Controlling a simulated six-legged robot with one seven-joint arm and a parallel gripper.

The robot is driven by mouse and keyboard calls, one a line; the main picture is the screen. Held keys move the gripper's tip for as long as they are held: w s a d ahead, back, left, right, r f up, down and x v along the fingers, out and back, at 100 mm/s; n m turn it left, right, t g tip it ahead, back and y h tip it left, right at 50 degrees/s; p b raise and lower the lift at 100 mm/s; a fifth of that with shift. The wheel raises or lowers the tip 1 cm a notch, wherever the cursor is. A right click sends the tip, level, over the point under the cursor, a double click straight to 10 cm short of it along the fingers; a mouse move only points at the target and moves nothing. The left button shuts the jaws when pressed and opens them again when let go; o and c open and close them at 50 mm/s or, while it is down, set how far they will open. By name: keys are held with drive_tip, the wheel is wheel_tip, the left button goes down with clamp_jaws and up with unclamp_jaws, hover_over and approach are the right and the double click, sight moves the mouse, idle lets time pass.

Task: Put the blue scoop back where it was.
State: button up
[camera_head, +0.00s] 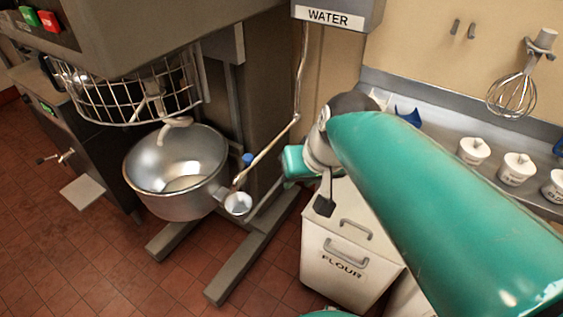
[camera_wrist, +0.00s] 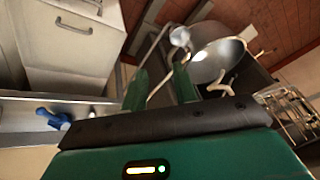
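A blue scoop (camera_head: 408,115) lies on the steel counter at the back, partly hidden behind my arm in the head view. A blue shape that looks like it also shows on the counter at the left of the wrist view (camera_wrist: 52,118). My gripper (camera_wrist: 160,82) has its two green fingers apart, with nothing seen held between them. It is away from the scoop, pointing toward the mixer side. In the head view my arm hides much of the gripper.
A steel mixing bowl (camera_head: 178,172) stands under a wire guard (camera_head: 130,88). A water pipe (camera_head: 268,152) comes down near a small metal cup (camera_head: 238,204). A white flour bin (camera_head: 345,258) stands below my arm. White tubs (camera_head: 517,168) line the counter; a whisk (camera_head: 514,88) hangs above.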

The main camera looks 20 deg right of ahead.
drive_tip(key=shift+n+t+h, duration=0.4)
drive_tip(key=shift+n+h, duration=0.3)
drive_tip(key=s, duration=0.1)
drive_tip(key=s+a, duration=0.1)
drive_tip(key=s, duration=0.1)
drive_tip(key=s+a, duration=0.1)
drive_tip(key=shift+s+f, duration=0.1)
drive_tip(key=shift+s, duration=0.25)
drive_tip(key=shift+d, duration=0.2)
